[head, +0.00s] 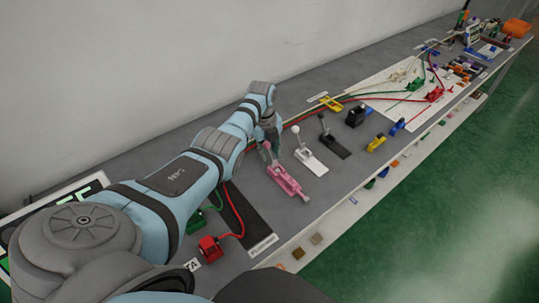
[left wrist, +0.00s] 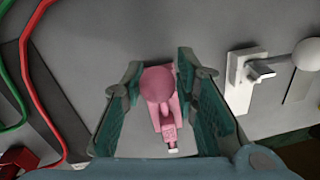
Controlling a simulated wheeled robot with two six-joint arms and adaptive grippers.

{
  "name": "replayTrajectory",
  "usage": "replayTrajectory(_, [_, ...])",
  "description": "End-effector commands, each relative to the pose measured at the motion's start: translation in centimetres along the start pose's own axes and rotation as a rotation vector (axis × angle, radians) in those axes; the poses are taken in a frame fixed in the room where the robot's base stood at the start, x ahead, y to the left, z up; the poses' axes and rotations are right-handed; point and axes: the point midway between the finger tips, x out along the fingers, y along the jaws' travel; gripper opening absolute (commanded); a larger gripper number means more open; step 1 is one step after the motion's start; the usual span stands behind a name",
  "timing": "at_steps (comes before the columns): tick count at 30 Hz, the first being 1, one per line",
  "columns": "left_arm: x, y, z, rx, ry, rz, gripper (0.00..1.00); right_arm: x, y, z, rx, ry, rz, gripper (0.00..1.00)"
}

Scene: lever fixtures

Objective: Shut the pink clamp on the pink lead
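The pink clamp (head: 286,181) is fixed on the grey bench, with its lever standing up toward my gripper. In the left wrist view the pink clamp (left wrist: 168,124) shows a round knob, with a small pale tip at its lower end. My left gripper (head: 267,136) is over the top of the lever. In the left wrist view my left gripper (left wrist: 160,72) has its two fingers apart, one on each side of the pink knob, with gaps visible. I cannot make out a pink lead. My right gripper is not in view.
A white lever fixture (head: 309,158) stands just right of the clamp, with a black lever fixture (head: 334,140) beyond it. A red block (head: 210,247) with a red cable sits nearer me. The bench's front edge runs close to the clamp.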

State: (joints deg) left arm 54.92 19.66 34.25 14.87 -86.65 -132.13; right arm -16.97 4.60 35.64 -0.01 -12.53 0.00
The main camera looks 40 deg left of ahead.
Motion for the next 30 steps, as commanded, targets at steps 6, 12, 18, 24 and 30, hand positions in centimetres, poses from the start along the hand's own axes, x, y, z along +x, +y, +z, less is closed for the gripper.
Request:
replayTrajectory(6, [0.4,-0.04,0.0,0.0,-0.001,-0.001,0.27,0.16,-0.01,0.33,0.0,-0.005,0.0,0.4])
replayTrajectory(12, [0.34,-0.05,0.0,0.001,-0.001,-0.001,0.13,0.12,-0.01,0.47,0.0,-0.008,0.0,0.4])
replayTrajectory(18, [0.31,-0.07,0.01,0.001,-0.001,-0.002,0.0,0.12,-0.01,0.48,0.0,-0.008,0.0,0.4])
replayTrajectory(24, [0.22,-0.12,0.05,0.0,-0.002,-0.003,0.0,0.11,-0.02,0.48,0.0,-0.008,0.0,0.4])
replayTrajectory(30, [0.03,-0.21,0.18,-0.001,-0.013,-0.005,0.0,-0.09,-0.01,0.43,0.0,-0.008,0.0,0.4])
